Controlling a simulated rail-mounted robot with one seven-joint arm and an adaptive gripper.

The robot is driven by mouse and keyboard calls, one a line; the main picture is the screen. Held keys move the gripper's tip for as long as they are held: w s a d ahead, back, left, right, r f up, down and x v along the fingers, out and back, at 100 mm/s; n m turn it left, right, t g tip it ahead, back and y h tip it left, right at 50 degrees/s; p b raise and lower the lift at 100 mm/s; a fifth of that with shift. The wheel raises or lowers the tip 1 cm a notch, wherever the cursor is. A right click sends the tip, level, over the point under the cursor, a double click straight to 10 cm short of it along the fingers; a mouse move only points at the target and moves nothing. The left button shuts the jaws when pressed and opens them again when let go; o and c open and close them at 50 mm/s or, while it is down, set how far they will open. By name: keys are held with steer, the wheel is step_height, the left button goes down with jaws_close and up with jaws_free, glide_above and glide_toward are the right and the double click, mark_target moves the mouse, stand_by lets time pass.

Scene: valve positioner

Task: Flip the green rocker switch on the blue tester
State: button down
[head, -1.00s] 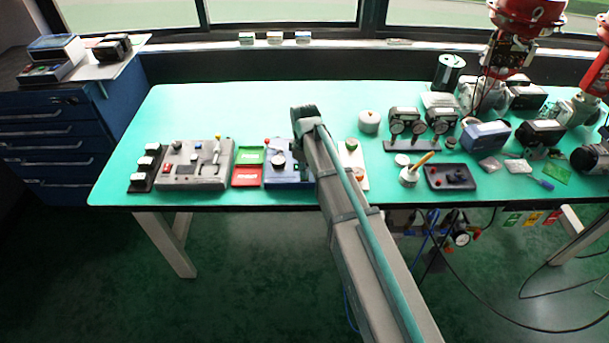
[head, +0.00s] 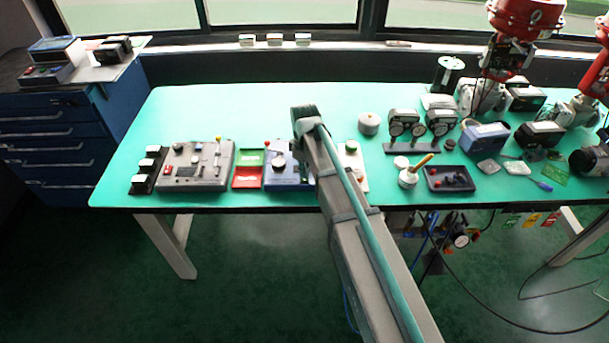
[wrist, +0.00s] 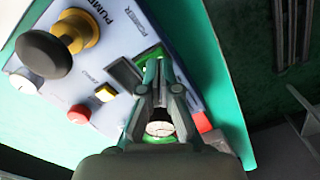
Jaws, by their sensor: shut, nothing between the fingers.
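The blue tester (head: 283,184) stands near the front edge of the green bench, its right part hidden behind my arm in the head view. In the wrist view, the tester's pale blue panel (wrist: 93,72) shows a black knob on a yellow base, a red button and a small yellow button. The green rocker switch (wrist: 150,56) sits in a dark frame near the panel's edge, partly covered by my fingers. My gripper (wrist: 160,72) is shut and empty, with its tips right at the switch. I cannot tell whether they touch it.
A grey control box (head: 197,176) and a green and red card holder (head: 248,179) stand left of the tester. A white panel with a green button (head: 352,160) is close on the right. A dark tray (head: 450,186) lies further right. The bench behind the tester is clear.

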steer(key=shift+r+p, duration=1.5)
steer(key=shift+r, duration=1.15)
